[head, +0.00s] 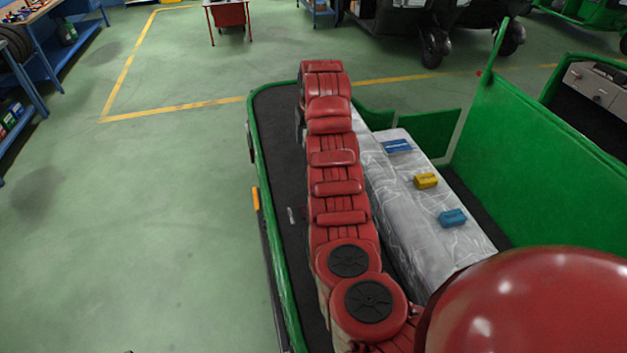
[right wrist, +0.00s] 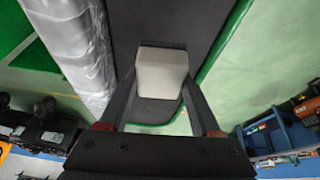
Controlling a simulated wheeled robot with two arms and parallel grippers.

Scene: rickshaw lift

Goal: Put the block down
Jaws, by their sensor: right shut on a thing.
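A pale grey block (right wrist: 162,70) sits between the two dark fingers of my right gripper (right wrist: 162,82) in the right wrist view. The gripper is shut on it. The block is above the dark floor (right wrist: 180,20) of the green-edged vehicle; I cannot tell whether it touches that floor. In the head view my red right arm reaches forward over this dark floor (head: 281,150). The block and right gripper are hidden there. My left gripper is not in view.
A silver-wrapped bench (head: 405,205) carries a flat blue item (head: 397,146), a yellow box (head: 426,181) and a blue box (head: 453,217). A green side wall (head: 550,145) stands to the right. The workshop floor at left is open; a blue workbench (head: 45,50) stands beyond.

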